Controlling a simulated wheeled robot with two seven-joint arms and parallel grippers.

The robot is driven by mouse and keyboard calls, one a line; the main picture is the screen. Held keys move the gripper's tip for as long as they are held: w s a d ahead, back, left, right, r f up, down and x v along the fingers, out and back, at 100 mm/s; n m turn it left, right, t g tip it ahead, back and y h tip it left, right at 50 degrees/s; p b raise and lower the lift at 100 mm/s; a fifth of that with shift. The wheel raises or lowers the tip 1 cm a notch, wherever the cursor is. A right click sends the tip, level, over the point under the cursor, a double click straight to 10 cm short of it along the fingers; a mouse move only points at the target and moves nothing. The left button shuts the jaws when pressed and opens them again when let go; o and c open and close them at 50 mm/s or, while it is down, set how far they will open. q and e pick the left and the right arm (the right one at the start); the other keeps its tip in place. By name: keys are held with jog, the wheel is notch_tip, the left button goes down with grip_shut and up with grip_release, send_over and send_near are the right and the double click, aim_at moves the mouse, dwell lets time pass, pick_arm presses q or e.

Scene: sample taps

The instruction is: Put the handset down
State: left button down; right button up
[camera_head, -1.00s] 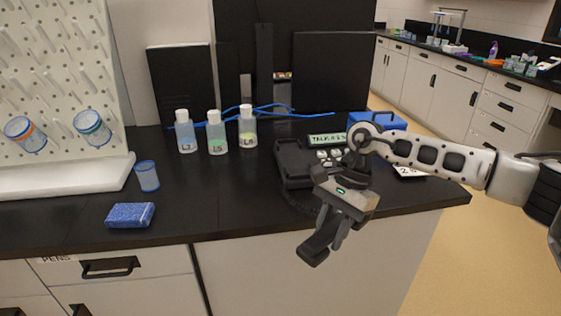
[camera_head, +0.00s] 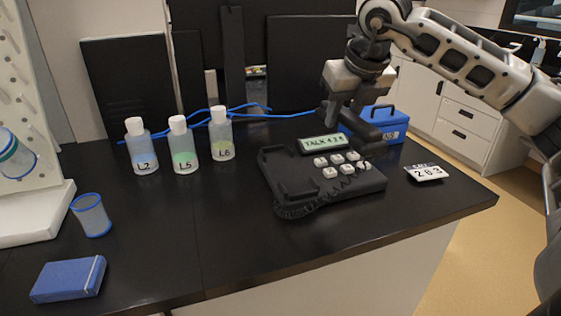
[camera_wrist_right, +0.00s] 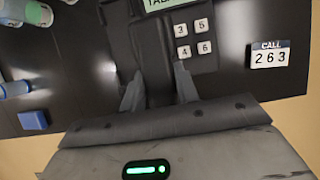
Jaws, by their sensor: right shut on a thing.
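The black desk phone base (camera_head: 330,190) sits on the dark counter, with a lit display reading TALK, several pale keys and an empty cradle (camera_head: 283,170) on its left. My right gripper (camera_head: 350,112) is shut on the black handset (camera_head: 370,135). It holds the handset above the back right of the base, apart from the cradle. In the right wrist view the handset (camera_wrist_right: 154,60) runs between the two fingers (camera_wrist_right: 160,90), beside the keys of the base (camera_wrist_right: 203,60). A coiled cord (camera_head: 295,210) shows at the base's front. My left gripper is not in view.
A card reading CALL 263 (camera_head: 427,173) and a blue box (camera_head: 390,125) lie right of the phone. Three capped bottles (camera_head: 182,145), a blue-rimmed cup (camera_head: 91,217) and a blue box (camera_head: 68,280) stand left. Blue tubing (camera_head: 240,111) lies behind. The counter's front middle is clear.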

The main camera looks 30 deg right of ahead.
jog(key=w+a+f+p, duration=0.1)
jog(key=w+a+f, duration=0.2)
jog(key=w, duration=0.3)
jog(key=p, duration=0.1)
send_over(282, 165)
jog(key=s, duration=0.2)
jog(key=f, duration=0.5)
jog(key=shift+w+f, duration=0.2)
jog(key=shift+f, duration=0.15)
jog(key=shift+w+a+f, duration=0.1)
jog(key=shift+w+f, duration=0.05)
jog(key=shift+f, duration=1.6)
jog(key=shift+f, duration=0.1)
jog(key=o, duration=1.1)
jog(key=shift+c, duration=0.2)
jog(key=shift+r+p, duration=0.2)
jog(key=shift+p, duration=0.1)
jog(key=b+v, duration=0.1)
jog(key=v, duration=1.1)
